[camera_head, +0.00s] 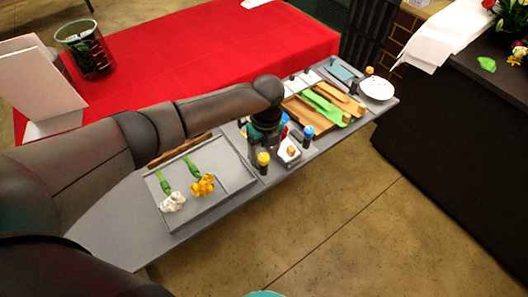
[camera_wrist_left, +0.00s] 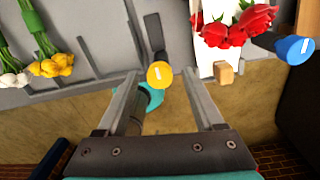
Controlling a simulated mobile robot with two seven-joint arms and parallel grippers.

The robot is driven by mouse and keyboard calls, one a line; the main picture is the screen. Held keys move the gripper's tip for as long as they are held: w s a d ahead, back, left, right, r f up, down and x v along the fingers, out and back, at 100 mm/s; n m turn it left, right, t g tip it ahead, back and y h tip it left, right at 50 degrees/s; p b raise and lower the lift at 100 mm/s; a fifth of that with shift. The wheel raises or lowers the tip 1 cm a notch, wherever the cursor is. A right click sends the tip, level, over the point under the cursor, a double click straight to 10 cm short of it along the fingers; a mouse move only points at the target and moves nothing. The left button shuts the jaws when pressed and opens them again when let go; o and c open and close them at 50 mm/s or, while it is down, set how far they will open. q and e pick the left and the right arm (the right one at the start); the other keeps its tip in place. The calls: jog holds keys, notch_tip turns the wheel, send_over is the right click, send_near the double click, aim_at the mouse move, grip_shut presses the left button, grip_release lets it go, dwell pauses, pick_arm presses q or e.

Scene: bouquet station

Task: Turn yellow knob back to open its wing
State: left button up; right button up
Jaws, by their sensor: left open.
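The yellow knob (camera_head: 263,159) tops a dark post at the front edge of the grey bench, right of the flower tray. In the left wrist view the yellow knob (camera_wrist_left: 160,74) shows a white mark line and lies between the two finger ends, with clear space on both sides. My left gripper (camera_head: 265,138) is over the bench just behind the knob; its open fingers (camera_wrist_left: 159,88) hold nothing. A white panel with red roses (camera_wrist_left: 232,24) lies right of the knob; I cannot tell which panel is the yellow knob's wing. My right gripper is out of view.
A blue knob (camera_head: 308,131) and a small wooden block (camera_wrist_left: 224,73) stand right of the yellow knob. White and yellow flowers (camera_head: 203,185) lie on the grey tray (camera_head: 215,205).

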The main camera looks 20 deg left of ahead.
aim_at(266, 156)
pick_arm(q)
notch_tip(266, 156, up, 15)
jog(key=shift+w+d, duration=0.15)
jog(key=shift+w, duration=0.1)
jog(key=shift+r, duration=0.1)
dwell(0.4)
